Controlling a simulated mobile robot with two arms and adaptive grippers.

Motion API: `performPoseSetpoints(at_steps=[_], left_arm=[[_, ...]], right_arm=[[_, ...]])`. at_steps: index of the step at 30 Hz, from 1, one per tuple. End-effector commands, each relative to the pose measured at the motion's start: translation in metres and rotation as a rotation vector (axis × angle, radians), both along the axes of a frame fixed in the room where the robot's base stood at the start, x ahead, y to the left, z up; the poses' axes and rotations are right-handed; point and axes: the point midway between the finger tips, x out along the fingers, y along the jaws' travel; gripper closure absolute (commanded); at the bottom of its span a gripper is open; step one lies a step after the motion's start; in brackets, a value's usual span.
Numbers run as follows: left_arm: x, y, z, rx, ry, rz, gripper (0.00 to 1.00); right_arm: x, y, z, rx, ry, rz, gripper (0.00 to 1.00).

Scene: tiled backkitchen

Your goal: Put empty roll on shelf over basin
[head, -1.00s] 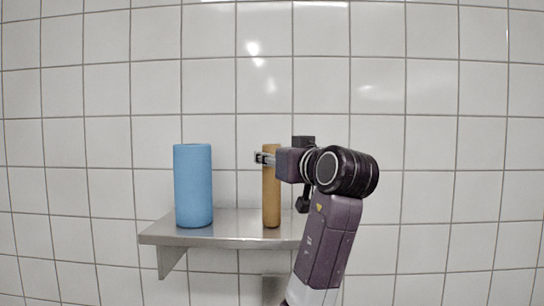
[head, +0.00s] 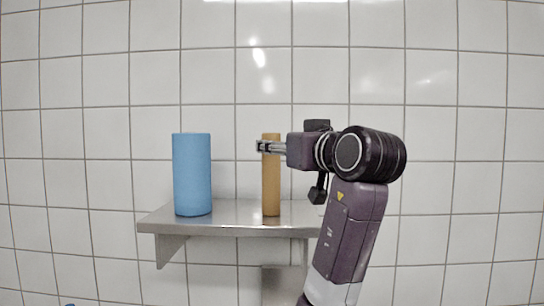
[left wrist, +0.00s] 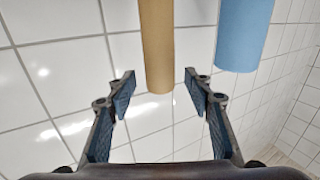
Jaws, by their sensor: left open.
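The empty roll, a brown cardboard tube (head: 271,190), stands upright on the metal shelf (head: 240,213), right of the blue roll. My left gripper (head: 262,146) points left at the tube's upper part, and its fingers overlap the tube in the head view. In the left wrist view the gripper (left wrist: 158,85) is open, and the tube (left wrist: 157,45) shows in the gap between the fingertips, with clear space on both sides. No grip on the tube shows. My right gripper is not in view. The basin is not in view.
A thick blue roll (head: 192,175) stands on the left part of the shelf; it also shows in the left wrist view (left wrist: 243,35). White wall tiles (head: 100,150) lie close behind the shelf. The shelf between the rolls is bare.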

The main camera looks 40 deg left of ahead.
Motion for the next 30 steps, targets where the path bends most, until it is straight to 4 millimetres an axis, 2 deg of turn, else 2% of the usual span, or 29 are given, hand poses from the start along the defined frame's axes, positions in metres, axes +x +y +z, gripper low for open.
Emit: performPoseSetpoints(at_steps=[1,3,9,12,30], left_arm=[[-0.004,-0.012,-0.006,0.000,-0.005,-0.005,0.53],[-0.010,-0.026,-0.006,-0.001,-0.004,-0.005,0.53],[-0.023,-0.056,-0.003,-0.001,-0.002,-0.003,0.53],[-0.027,-0.064,-0.001,0.001,-0.001,-0.001,0.53],[-0.029,-0.068,0.000,0.000,0.000,0.001,0.53]], right_arm=[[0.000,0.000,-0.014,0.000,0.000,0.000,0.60],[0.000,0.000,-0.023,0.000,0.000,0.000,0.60],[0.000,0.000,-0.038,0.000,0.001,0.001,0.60],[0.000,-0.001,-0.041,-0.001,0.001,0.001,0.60],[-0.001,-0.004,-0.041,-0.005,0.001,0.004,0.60]])
